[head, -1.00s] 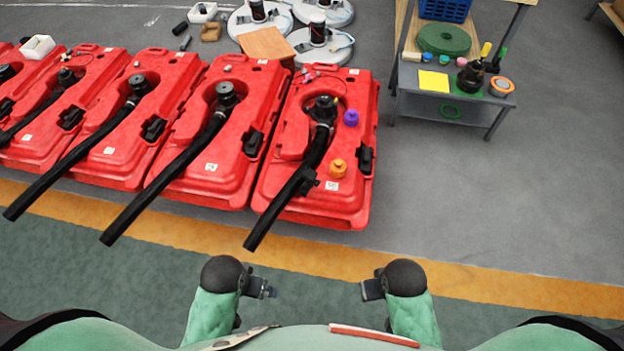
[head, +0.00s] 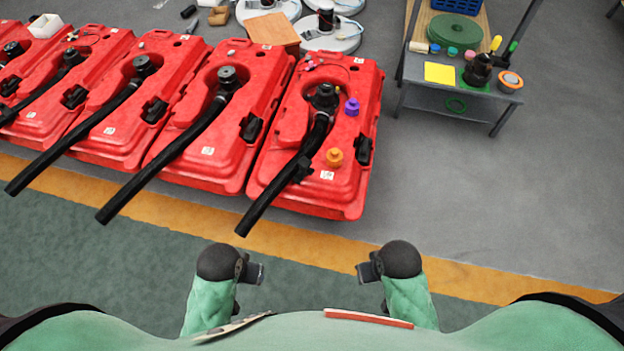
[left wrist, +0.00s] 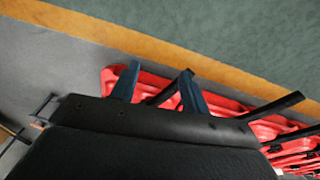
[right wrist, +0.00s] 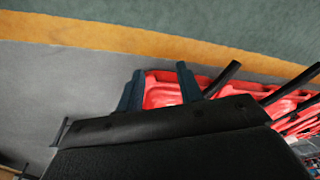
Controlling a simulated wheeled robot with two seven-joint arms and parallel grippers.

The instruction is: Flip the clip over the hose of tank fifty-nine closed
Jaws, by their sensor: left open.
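Red tanks with black hoses stand in a row in the head view. Each has a small white label, too small to read surely, so I cannot confirm which is fifty-nine. The rightmost tank (head: 275,185) has a black hose (head: 268,200) running from its black cap (head: 324,97) past its front edge. A small black clip-like part (head: 303,171) sits at this hose; whether it is open is unclear. My left gripper (head: 256,273) and right gripper (head: 365,272) are in front of the tanks, away from them. Both are empty, with fingers apart in the wrist views (left wrist: 157,88) (right wrist: 160,88).
An orange knob (head: 334,157) and a purple knob (head: 352,107) are on the rightmost tank. A grey cart (head: 420,72) with a yellow pad (head: 439,72) and bottles stands at back right. White round discs (head: 330,38) lie behind the tanks. The floor between me and the tanks is clear.

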